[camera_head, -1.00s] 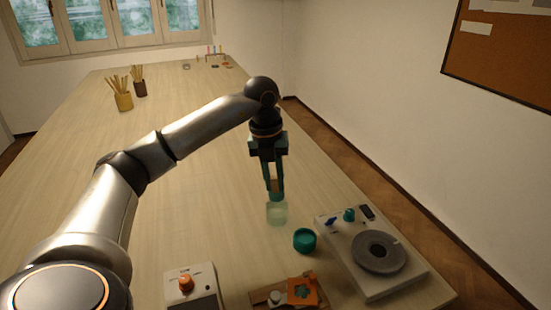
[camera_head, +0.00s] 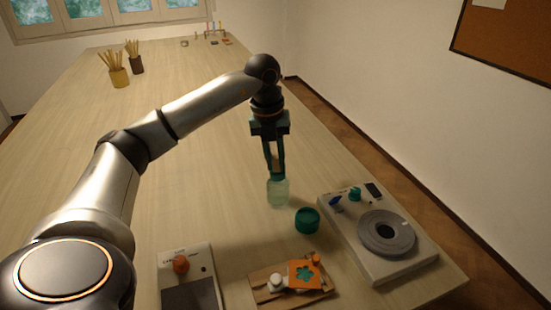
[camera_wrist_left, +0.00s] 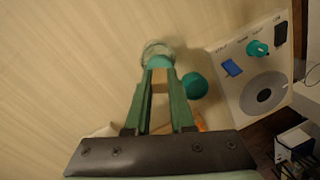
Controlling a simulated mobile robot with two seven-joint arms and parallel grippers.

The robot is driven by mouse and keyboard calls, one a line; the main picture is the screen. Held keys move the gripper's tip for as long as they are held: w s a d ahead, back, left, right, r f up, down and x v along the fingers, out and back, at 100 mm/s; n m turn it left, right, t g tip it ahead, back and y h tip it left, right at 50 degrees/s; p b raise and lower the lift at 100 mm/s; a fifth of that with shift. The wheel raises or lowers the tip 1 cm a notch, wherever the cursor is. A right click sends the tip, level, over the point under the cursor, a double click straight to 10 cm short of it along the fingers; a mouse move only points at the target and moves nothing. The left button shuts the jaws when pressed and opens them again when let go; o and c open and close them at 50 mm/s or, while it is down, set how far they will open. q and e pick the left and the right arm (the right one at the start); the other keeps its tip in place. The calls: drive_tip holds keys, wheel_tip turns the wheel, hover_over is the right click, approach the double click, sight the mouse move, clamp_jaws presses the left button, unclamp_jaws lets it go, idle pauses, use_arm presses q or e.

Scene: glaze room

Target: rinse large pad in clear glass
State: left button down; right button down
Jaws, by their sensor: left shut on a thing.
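The clear glass (camera_head: 278,196) stands on the table, pale greenish and see-through. My left gripper (camera_head: 276,170) points down right above it and is shut on the large pad, whose light wooden part (camera_wrist_left: 159,82) shows between the fingers. The teal lower end of the pad (camera_wrist_left: 159,62) is at the glass mouth and appears to be inside it; how deep is hard to tell. The glass rim (camera_wrist_left: 157,47) shows around it in the left wrist view. My right gripper is not in view.
A teal pot (camera_head: 307,221) stands close right of the glass. A device with a grey round disc (camera_head: 386,233) is further right. In front are a wooden board with an orange stencil (camera_head: 305,274) and a box with an orange knob (camera_head: 181,265).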

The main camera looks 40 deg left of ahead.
sight(276, 171)
use_arm(q)
drive_tip(key=shift+f+b, duration=0.4)
drive_tip(key=shift+f, duration=0.4)
drive_tip(key=shift+f, duration=0.1)
drive_tip(key=shift+f+b, duration=0.5)
drive_tip(key=shift+f, duration=0.25)
